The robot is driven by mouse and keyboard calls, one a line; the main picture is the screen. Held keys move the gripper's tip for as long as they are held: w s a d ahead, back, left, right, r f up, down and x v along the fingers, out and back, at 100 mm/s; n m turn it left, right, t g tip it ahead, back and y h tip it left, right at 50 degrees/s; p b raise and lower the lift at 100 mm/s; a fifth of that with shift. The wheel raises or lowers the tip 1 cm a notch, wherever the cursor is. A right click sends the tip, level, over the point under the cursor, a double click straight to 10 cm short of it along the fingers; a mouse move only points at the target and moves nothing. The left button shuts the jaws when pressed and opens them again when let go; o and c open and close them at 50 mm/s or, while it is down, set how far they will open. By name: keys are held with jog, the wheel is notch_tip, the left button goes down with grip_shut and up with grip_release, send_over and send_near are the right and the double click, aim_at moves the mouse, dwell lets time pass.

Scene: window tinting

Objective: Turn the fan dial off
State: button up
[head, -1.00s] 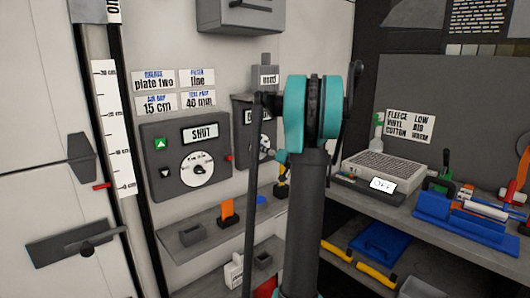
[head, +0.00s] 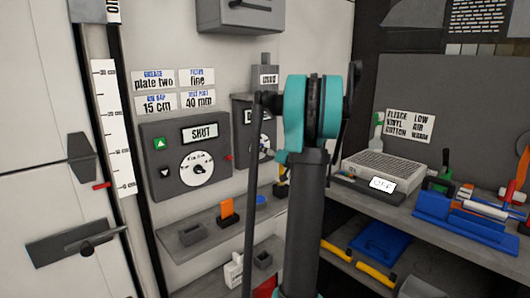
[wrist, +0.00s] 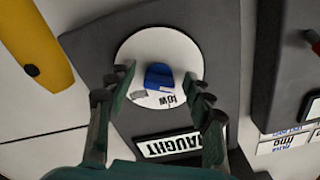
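The fan dial (wrist: 133,62) is a round white disc on a dark grey panel in the wrist view. It has a blue knob (wrist: 159,76) at its middle and the word "low" printed beside it. A white label (wrist: 168,145) on the same panel reads "...AUGHT", its start hidden by my finger. My gripper (wrist: 158,80) is open, with one finger on each side of the blue knob; I see gaps between fingers and knob, and contact cannot be told.
A panel marked "SHUT" (head: 160,182) with its own white dial stands to the left in the head view. A small shelf (head: 212,236) below holds an orange item (head: 226,208). A workbench (head: 398,208) with a blue press (head: 455,230) is at right. A yellow object (wrist: 36,45) shows in the wrist view.

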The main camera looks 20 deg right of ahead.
jog(key=v, duration=1.2)
dwell(0.4)
jog(key=s+a+f+g, duration=0.2)
jog(key=a+f, duration=0.2)
jog(key=a, duration=0.3)
jog(key=s+a+f+n+g, duration=0.1)
jog(key=s+a+f+g, duration=0.2)
jog(key=a, duration=0.4)
jog(key=s+a+f+g, duration=0.2)
jog(key=a+f, duration=0.3)
jog(key=a, duration=0.2)
jog(key=shift+s+a+f+g+y, duration=0.1)
jog(key=shift+s+a+g+y, duration=0.05)
jog(key=shift+s+g+y, duration=0.2)
jog(key=s+a+f+g+h, duration=0.1)
jog(key=s+f+g+h, duration=0.1)
jog(key=s+f, duration=0.4)
jog(key=s+a+f+g+h, duration=0.2)
jog(key=s+f+h, duration=0.3)
jog(key=s, duration=0.8)
jog(key=shift+s+a+f+n+g, duration=0.2)
jog(key=shift+f+n+g, duration=0.3)
jog(key=shift+f, duration=0.35)
